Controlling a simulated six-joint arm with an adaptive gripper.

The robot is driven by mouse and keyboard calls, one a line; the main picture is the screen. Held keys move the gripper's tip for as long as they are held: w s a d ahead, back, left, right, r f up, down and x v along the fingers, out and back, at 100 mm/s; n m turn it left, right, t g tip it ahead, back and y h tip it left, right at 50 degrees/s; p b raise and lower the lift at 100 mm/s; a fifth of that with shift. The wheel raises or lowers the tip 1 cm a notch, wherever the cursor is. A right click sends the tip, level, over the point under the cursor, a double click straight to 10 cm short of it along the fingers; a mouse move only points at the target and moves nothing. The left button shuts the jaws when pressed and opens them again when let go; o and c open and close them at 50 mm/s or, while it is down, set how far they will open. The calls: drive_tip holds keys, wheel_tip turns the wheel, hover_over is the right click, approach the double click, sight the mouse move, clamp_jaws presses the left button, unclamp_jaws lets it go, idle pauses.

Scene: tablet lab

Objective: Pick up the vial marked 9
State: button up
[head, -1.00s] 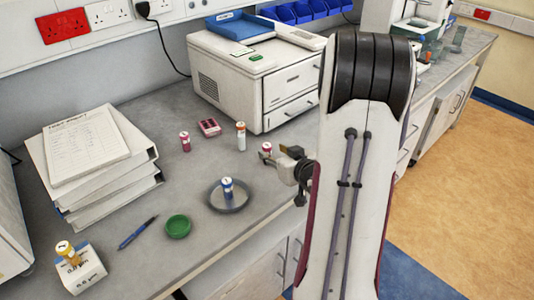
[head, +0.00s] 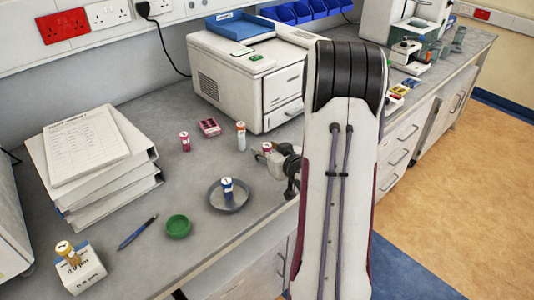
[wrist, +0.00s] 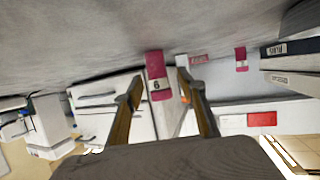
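In the head view this vial (head: 267,148) stands upright on the bench, just left of my gripper (head: 279,161). In the wrist view my gripper (wrist: 160,80) is open, one finger on each side of the vial, with gaps visible. I cannot tell how deep the vial is between the fingers.
A blue vial (head: 227,187) is on a round grey dish (head: 216,206). The white printer (head: 240,95) stands behind. The bench's front edge is close to my arm.

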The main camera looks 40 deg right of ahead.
sight(267, 145)
drive_tip(key=c, duration=1.1)
drive_tip(key=shift+r, duration=0.15)
drive_tip(key=shift+r, duration=4.9)
